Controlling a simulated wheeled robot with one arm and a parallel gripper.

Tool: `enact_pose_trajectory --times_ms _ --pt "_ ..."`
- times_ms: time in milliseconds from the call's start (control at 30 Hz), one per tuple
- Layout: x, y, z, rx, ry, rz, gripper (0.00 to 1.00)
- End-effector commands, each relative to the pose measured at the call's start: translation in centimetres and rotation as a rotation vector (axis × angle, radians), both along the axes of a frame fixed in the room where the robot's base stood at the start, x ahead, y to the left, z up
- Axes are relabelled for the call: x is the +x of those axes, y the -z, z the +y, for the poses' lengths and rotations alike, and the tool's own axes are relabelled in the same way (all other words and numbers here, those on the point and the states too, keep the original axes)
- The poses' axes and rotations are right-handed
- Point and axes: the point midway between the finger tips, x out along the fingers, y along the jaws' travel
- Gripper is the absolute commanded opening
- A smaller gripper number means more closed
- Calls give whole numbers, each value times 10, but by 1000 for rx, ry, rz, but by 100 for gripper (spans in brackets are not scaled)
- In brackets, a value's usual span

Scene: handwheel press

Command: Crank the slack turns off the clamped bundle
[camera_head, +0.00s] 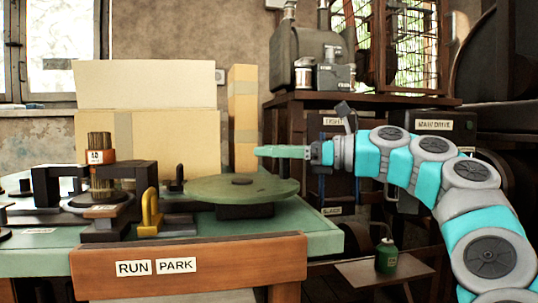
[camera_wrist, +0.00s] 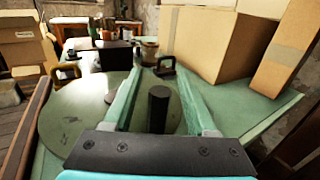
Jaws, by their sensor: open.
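My gripper (camera_head: 262,151) is above the wheel, pointing left. In the wrist view its fingers (camera_wrist: 160,78) are apart, with a dark upright post (camera_wrist: 158,105) showing between them. I cannot tell whether they touch it. A yellow handle (camera_head: 151,212) stands left of the wheel.
A wooden front panel (camera_head: 190,283) carries RUN and PARK labels. Cardboard boxes (camera_head: 170,143) stand behind the wheel, a tall narrow one (camera_head: 243,115) nearest my gripper. A green can (camera_head: 386,256) sits on a low shelf at the right.

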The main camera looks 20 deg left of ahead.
Motion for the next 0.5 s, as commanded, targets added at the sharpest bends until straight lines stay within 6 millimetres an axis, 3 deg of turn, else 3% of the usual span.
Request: enact_pose_trajectory --times_ms 367,500 --pt "-1 0 7 0 -1 0 57" --pt "-1 0 7 0 -1 0 41"
